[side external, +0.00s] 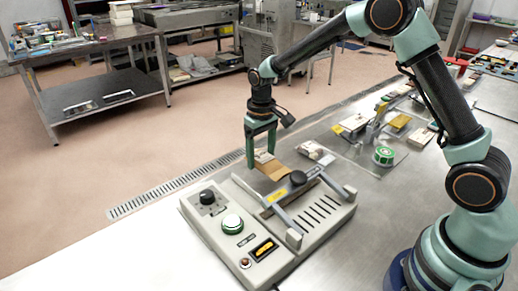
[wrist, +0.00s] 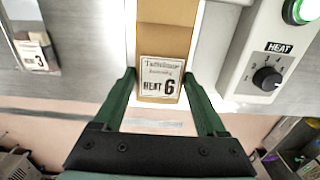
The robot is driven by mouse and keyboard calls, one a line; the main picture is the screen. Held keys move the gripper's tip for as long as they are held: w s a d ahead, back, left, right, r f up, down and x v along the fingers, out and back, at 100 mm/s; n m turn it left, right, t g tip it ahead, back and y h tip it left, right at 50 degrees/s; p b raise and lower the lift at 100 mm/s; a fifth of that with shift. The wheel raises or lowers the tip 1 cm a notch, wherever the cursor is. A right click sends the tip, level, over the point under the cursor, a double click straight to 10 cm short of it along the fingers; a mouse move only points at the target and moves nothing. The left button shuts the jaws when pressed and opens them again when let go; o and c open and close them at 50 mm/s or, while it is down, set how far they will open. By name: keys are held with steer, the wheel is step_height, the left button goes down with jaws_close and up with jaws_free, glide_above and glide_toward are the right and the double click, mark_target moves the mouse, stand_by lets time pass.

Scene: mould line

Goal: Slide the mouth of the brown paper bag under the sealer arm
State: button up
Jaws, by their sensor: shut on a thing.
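The brown paper bag (side external: 275,171) lies at the back edge of the sealer (side external: 213,222), close to the sealer arm (side external: 283,191). In the wrist view the bag (wrist: 167,38) runs up out of frame and carries a white label reading "HEAT 6". My gripper (side external: 261,157) points down at the bag's near end. In the wrist view my gripper (wrist: 160,78) is shut on the bag, one green finger on each side of the label. The sealer arm has a black knob and a yellow label. I cannot tell whether the bag's mouth is under the arm.
The sealer has a black dial (wrist: 266,79) marked "HEAT" and a green button (side external: 232,224). Another packet (wrist: 33,50) labelled 3 lies left in the wrist view. Bare steel table lies left of the sealer.

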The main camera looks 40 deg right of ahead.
mark_target(273, 166)
steer(key=shift+f, duration=1.6)
steer(key=shift+s+f, duration=0.15)
steer(key=shift+s, duration=2.1)
steer(key=shift+f, duration=0.25)
steer(key=o, duration=1.3)
